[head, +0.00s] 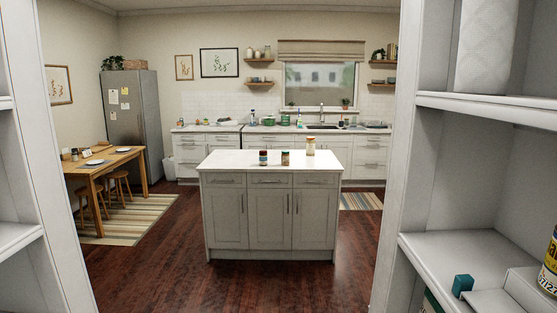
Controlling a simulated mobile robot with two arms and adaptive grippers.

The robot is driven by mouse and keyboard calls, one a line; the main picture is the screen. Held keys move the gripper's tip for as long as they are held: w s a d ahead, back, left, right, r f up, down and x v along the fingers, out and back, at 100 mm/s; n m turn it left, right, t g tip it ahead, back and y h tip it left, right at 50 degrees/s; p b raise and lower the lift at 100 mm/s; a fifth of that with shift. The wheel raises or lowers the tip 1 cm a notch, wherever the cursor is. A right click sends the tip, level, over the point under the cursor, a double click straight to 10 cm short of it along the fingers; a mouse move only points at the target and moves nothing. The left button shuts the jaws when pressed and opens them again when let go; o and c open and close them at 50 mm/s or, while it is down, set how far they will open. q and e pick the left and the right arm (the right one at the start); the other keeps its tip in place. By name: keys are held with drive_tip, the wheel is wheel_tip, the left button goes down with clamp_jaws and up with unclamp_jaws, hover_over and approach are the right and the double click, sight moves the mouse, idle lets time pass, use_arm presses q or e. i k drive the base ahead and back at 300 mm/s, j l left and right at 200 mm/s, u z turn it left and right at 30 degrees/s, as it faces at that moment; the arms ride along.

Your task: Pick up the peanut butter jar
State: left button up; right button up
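Three jars stand on the white top of the kitchen island (225,160), across the room. One is a small dark jar with a reddish lid (263,158). One is a small brownish jar (285,158) near the middle. The tallest is a pale jar with yellow and orange parts (310,146), farther back to the right. They are too small to read, so I cannot tell which is the peanut butter jar. Neither of my grippers is in view.
White shelves (466,250) frame the right side, holding a white roll (487,45), a teal block (462,285) and a yellow-labelled container (548,270). Shelving (18,240) also stands at left. Dark wood floor (180,265) lies open before the island. A dining table (108,158) stands left.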

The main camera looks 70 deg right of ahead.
sight(285, 158)
drive_tip(key=i+l, duration=0.3)
drive_tip(key=l, duration=0.2)
drive_tip(key=i+l, duration=0.35)
drive_tip(key=l, duration=0.15)
drive_tip(key=i+l, duration=0.3)
drive_tip(key=l, duration=0.2)
drive_tip(key=i+l, duration=0.35)
drive_tip(key=l, duration=0.15)
drive_tip(key=i+l, duration=0.1)
drive_tip(key=l, duration=0.45)
drive_tip(key=i+l, duration=0.1)
drive_tip(key=l, duration=0.4)
drive_tip(key=i+l, duration=0.15)
drive_tip(key=l, duration=0.4)
drive_tip(key=i+l, duration=0.1)
drive_tip(key=l, duration=0.45)
drive_tip(key=i+l, duration=0.1)
drive_tip(key=l, duration=0.45)
drive_tip(key=k+l, duration=0.1)
drive_tip(key=l, duration=1.8)
drive_tip(key=k+l, duration=0.15)
drive_tip(key=l, duration=0.8)
